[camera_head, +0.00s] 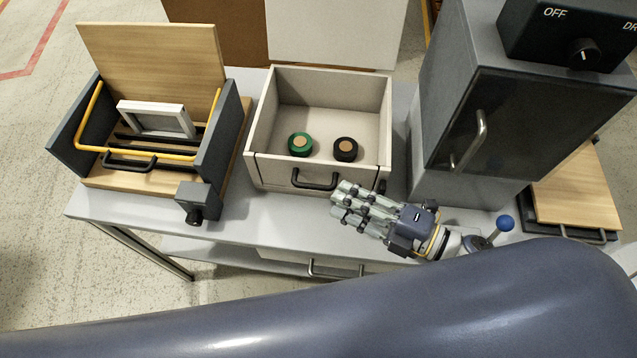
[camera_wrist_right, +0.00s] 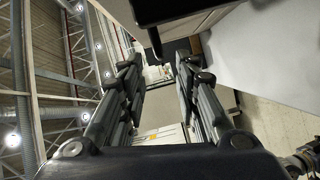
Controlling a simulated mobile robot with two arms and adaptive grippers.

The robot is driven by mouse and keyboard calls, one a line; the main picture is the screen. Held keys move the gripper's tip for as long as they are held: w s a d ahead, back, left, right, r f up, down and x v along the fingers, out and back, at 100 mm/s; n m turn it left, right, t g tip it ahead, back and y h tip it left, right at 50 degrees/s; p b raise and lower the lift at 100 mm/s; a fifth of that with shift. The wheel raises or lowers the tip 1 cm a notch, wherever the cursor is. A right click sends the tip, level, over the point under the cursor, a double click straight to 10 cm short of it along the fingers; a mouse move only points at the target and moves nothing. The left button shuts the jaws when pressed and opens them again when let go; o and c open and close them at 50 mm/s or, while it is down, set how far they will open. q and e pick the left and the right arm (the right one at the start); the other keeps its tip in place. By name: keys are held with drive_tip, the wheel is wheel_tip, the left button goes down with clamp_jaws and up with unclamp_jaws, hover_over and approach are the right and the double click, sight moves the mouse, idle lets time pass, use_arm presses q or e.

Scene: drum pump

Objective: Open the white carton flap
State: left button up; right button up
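The white carton (camera_head: 375,105) stands in the middle of the bench with its top open. A green roll (camera_head: 300,144) and a black roll (camera_head: 345,149) lie inside it. A white panel (camera_head: 335,32) rises behind the carton; I cannot tell whether it is the carton's flap. A black handle (camera_head: 314,180) is on the carton's front. My right gripper (camera_head: 338,204) is just in front of the carton's lower right front, pointing left, with its fingers apart. The right wrist view also shows the fingers (camera_wrist_right: 158,68) spread, nothing held between them. My left gripper is out of view.
A wooden fixture with a yellow bar (camera_head: 130,150) and a small white frame (camera_head: 157,119) stands at left. A dark cabinet (camera_head: 520,125) with a metal handle is at right. A blue-tipped lever (camera_head: 504,223) stands near my right wrist. Bare bench (camera_head: 250,215) lies along the front.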

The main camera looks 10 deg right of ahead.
sight(318, 189)
drive_tip(key=p+x, duration=0.1)
drive_tip(key=x, duration=0.4)
drive_tip(key=shift+w+a+r, duration=0.1)
drive_tip(key=shift+w+a, duration=0.05)
drive_tip(key=shift+w, duration=0.1)
drive_tip(key=shift+w+a+p, duration=0.35)
drive_tip(key=shift+a, duration=0.15)
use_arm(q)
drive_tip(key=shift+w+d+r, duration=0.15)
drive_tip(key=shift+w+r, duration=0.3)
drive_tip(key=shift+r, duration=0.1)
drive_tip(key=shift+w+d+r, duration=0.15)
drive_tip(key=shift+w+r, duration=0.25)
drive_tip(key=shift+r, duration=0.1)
use_arm(e)
clamp_jaws()
